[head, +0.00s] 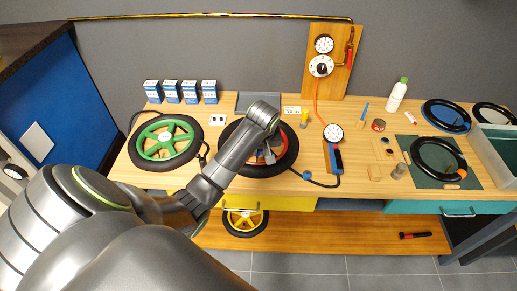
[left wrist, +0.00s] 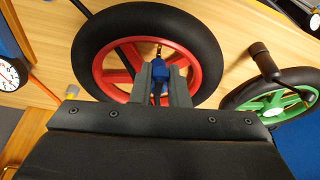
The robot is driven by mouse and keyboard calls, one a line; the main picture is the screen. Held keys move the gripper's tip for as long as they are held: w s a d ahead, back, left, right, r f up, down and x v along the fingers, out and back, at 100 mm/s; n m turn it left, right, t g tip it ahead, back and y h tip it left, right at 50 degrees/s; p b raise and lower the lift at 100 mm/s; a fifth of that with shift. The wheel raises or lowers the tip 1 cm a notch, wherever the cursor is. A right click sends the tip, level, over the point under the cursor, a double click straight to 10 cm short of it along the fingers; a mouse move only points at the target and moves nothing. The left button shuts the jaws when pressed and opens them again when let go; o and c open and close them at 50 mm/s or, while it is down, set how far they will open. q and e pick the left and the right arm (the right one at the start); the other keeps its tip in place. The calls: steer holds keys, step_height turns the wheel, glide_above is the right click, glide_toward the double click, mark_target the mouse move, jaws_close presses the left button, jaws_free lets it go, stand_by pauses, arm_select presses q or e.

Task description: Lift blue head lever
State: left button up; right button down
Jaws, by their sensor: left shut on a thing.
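The blue head (left wrist: 159,76) is between the two dark fingers of my left gripper (left wrist: 161,82) in the left wrist view, inside the red-rimmed wheel (left wrist: 104,62). A thin brass-coloured stem (left wrist: 158,50) rises from the head toward the tyre. I cannot make out the lever apart from the head. In the head view my left gripper (head: 268,153) is low over the same wheel, whose black tyre (head: 290,160) shows around it. My forearm hides much of the wheel. My right gripper is not in view.
A green-rimmed wheel (head: 166,138) lies to the left on the wooden bench (head: 350,115). A pump with a gauge (head: 333,134) and black hose stands to the right. Blue-white boxes (head: 171,91) line the back. A green mat (head: 465,178) bears another tyre.

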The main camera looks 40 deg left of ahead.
arm_select(q)
steer(key=shift+w+a+r, duration=0.2)
steer(key=shift+w+r, duration=0.05)
steer(key=shift+r, duration=0.25)
steer(key=shift+w+a+r, duration=0.4)
steer(key=shift+r, duration=0.1)
steer(key=shift+c, duration=0.7)
steer(key=o, duration=1)
steer(key=shift+f, duration=0.1)
